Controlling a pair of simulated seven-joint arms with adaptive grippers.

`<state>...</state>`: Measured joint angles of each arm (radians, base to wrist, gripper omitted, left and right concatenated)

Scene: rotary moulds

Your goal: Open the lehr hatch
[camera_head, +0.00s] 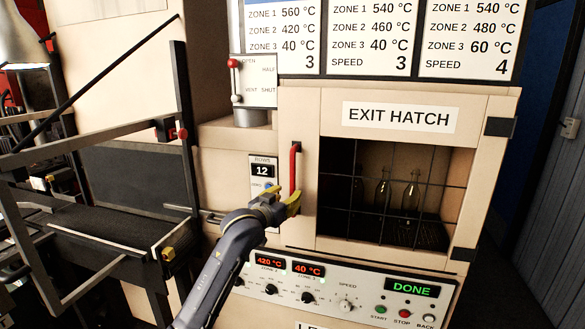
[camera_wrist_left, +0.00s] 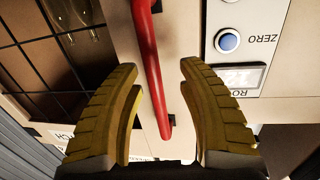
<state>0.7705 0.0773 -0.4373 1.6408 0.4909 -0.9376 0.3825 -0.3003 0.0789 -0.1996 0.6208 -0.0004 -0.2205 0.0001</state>
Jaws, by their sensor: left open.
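The exit hatch (camera_head: 311,235) is a cream framed door on the lehr front, and it looks shut. Bottles show behind its dark wire grid window. Its red vertical bar handle (camera_head: 294,168) is on the left side of the door. My left gripper (camera_head: 293,205) is at the lower end of the handle in the head view. In the left wrist view the red handle (camera_wrist_left: 150,60) runs between the two yellow fingers of my gripper (camera_wrist_left: 160,105). The fingers are open, with a gap on each side of the bar. My right gripper is not seen.
A control panel (camera_head: 340,290) with knobs, buttons and a green DONE display is below the hatch. A lever with a red knob (camera_head: 233,63) stands at upper left. A dark conveyor with railings (camera_head: 120,180) is at left. A counter panel (camera_head: 264,172) reading 12 is left of the handle.

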